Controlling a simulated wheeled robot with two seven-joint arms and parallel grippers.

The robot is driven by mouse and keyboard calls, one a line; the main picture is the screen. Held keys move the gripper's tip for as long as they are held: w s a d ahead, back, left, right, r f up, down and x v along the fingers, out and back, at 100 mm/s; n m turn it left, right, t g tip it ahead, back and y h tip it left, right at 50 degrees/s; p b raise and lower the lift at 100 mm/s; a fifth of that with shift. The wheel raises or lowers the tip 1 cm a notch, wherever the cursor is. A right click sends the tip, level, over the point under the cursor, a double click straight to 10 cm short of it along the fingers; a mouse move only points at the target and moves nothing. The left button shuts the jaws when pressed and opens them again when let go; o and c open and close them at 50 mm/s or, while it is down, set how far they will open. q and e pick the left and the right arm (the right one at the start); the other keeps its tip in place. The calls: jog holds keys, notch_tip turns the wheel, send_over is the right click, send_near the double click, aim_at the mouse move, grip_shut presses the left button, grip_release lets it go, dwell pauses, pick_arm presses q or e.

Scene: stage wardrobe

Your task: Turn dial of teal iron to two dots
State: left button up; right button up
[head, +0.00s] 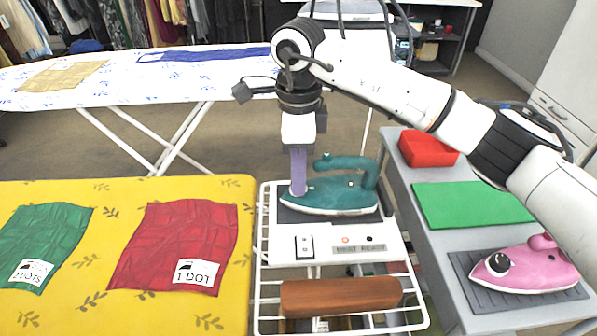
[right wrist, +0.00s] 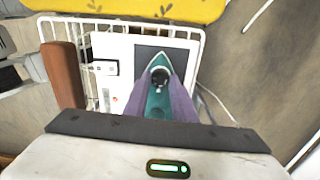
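The teal iron (head: 330,194) rests on a dark pad on the white station, its tip to the left in the head view. My right gripper (head: 298,192) points down over its front part, purple fingers hiding the dial there. In the right wrist view, the fingers of my right gripper (right wrist: 160,80) lie on both sides of the round black dial (right wrist: 160,76) on the teal iron (right wrist: 154,62). I cannot tell whether they touch the dial. The dial's setting and any dots are not readable. My left gripper is out of view.
The white station (head: 290,226) has a rocker switch (head: 304,246), a lit red lamp (head: 346,240) and a brown bar (head: 340,296) in front. A pink iron (head: 528,268) stands on the grey cart at right. A yellow board (head: 130,195) at left holds green and red cloths with dot labels.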

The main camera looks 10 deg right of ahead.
jog(key=shift+m, duration=1.7)
jog(key=o, duration=1.1)
jog(key=shift+c, duration=0.2)
notch_tip(320, 180, up, 10)
jog(key=shift+r, duration=0.2)
